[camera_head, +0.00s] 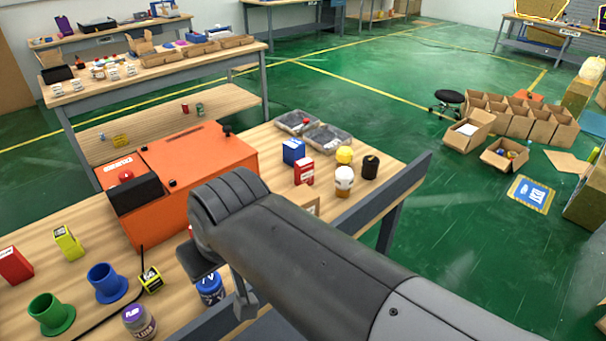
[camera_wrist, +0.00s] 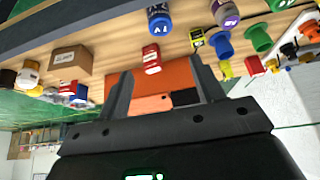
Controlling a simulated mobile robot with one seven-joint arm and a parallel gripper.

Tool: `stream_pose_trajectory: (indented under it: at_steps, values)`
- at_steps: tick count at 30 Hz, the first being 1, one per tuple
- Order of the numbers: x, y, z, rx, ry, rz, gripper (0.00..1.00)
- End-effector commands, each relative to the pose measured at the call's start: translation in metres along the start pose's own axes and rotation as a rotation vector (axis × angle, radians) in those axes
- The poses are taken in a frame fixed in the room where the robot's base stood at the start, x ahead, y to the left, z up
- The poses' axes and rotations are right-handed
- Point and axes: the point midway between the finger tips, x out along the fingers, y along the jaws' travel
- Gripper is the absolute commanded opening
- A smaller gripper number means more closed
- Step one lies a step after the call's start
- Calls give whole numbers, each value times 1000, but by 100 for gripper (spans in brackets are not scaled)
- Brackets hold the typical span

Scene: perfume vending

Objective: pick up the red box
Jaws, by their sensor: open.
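Several red boxes show. One red box (camera_wrist: 151,56) stands on the table between my open fingertips in the wrist view, apart from them, before an orange machine. It is mostly hidden behind my arm in the head view. Another red box (camera_head: 304,171) with a white label stands right of the machine, beside a blue box (camera_head: 293,151). A third red box (camera_head: 14,265) is at the far left. I cannot tell which one the task means. My gripper (camera_wrist: 164,82) is open and empty; the arm hides much of it in the head view.
The orange machine (camera_head: 200,165) stands on the wooden table. Grey trays (camera_head: 328,138) lie at the far end.

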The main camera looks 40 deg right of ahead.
Motion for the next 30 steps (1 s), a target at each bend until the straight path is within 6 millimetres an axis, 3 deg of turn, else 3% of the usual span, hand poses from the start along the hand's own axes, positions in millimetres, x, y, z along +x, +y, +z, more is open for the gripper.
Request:
stream_pose_trajectory:
  at_steps: [6, 12, 20, 23, 30]
  values:
    - [0, 0, 0, 0, 0, 0, 61]
    - [0, 0, 0, 0, 0, 0, 76]
    - [3, 4, -3, 6, 6, 14, 76]
    - [14, 20, -16, 22, 38, 71, 76]
    - [66, 85, -78, 24, 231, 258, 76]
